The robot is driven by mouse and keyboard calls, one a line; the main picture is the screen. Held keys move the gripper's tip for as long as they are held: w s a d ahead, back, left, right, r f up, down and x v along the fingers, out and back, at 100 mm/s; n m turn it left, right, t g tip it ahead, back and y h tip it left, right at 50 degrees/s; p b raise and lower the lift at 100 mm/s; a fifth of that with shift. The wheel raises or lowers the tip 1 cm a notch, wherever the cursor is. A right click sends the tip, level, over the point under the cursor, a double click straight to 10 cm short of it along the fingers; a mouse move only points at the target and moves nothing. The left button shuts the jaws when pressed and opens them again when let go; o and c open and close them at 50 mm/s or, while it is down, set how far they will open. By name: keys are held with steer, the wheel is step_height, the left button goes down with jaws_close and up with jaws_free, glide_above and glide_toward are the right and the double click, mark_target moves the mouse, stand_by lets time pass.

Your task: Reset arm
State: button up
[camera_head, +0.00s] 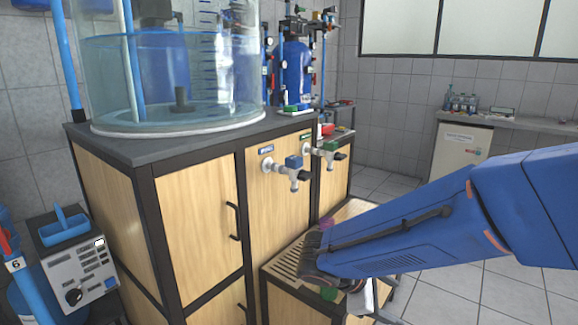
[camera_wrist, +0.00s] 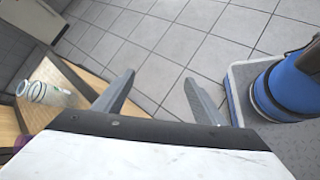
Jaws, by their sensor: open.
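My blue arm reaches in from the right in the head view, over the low wooden stand in front of the cabinet. My gripper (camera_wrist: 160,98) shows in the wrist view with its two grey fingers spread apart and nothing between them. Beyond the fingertips is tiled floor (camera_wrist: 160,50). In the head view the gripper is largely hidden by the arm.
A wooden cabinet (camera_head: 195,225) carries a large clear water tank (camera_head: 215,70). Blue-handled (camera_head: 293,161) and green-handled (camera_head: 331,147) taps stick out from its front. Open floor lies beyond.

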steer(key=s+d+r+m+t+y, duration=0.1)
steer(key=s+d+r+m+y, duration=0.1)
steer(key=s+m+y, duration=0.2)
steer(key=s+d+r+m+t+y, duration=0.1)
steer(key=s+d+r+m+y, duration=0.1)
steer(key=s+m+y, duration=0.3)
steer(key=s+r+m, duration=0.1)
steer(key=s+m, duration=0.3)
steer(key=m, duration=0.1)
steer(key=shift+s+d, duration=0.3)
steer(key=shift+d, duration=0.05)
